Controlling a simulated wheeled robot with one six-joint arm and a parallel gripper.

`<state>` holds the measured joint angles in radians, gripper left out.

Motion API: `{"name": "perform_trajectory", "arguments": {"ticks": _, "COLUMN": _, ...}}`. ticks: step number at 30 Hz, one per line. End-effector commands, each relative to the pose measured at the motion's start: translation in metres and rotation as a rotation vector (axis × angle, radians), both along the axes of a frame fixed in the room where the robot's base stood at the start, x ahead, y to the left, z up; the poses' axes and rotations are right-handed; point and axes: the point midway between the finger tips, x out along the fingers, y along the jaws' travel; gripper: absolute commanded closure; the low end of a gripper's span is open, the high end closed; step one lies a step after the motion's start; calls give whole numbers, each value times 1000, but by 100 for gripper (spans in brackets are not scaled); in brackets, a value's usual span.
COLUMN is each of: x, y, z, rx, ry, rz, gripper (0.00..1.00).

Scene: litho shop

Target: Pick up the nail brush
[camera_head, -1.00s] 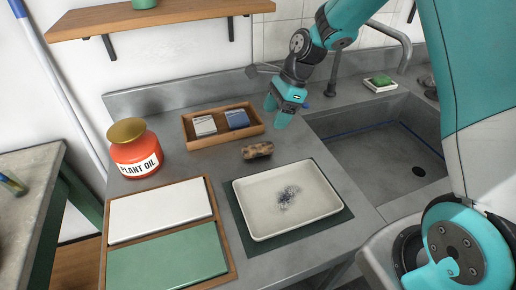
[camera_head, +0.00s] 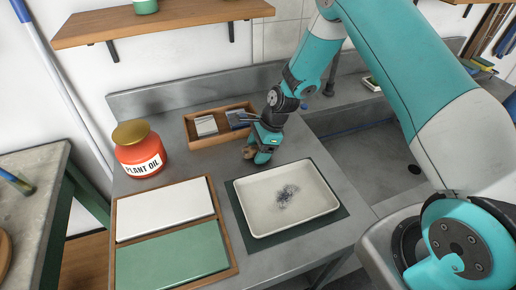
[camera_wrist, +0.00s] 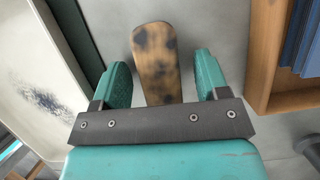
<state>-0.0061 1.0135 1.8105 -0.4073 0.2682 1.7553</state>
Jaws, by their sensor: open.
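The nail brush (camera_wrist: 156,62) is a wooden block with dark stains, lying on the grey metal counter. In the wrist view it lies between the two teal fingers of my gripper (camera_wrist: 160,75), with a gap on each side. In the head view my gripper (camera_head: 262,157) is down at the brush and hides most of it. Only the brush's left end (camera_head: 246,154) shows there. My gripper is open and points down over the brush.
A white tray (camera_head: 250,216) on a dark mat is just in front of the brush. A wooden box (camera_head: 192,130) holding small blocks stands behind it. A red plant oil jar (camera_head: 140,158) stands left. The sink (camera_head: 385,160) is at right.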

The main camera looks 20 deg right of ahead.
Motion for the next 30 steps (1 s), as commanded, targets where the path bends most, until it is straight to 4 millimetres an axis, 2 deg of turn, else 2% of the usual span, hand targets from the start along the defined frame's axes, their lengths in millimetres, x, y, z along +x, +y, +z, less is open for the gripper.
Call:
{"name": "perform_trajectory", "arguments": {"ticks": 4, "x": 0, "y": 0, "z": 0, "rx": 0, "ry": -1, "rz": 0, "gripper": 32}}
{"name": "perform_trajectory", "arguments": {"ticks": 11, "x": 0, "y": 0, "z": 0, "rx": 0, "ry": -1, "rz": 0, "gripper": 85}}
{"name": "perform_trajectory", "arguments": {"ticks": 23, "x": 1, "y": 0, "z": 6, "rx": 0, "ry": -2, "rz": -1, "gripper": 86}}
{"name": "perform_trajectory", "arguments": {"ticks": 26, "x": 1, "y": 0, "z": 16, "rx": 0, "ry": -3, "rz": 0, "gripper": 86}}
{"name": "perform_trajectory", "arguments": {"ticks": 30, "x": 2, "y": -1, "z": 44, "rx": -1, "ry": -9, "rz": 0, "gripper": 86}}
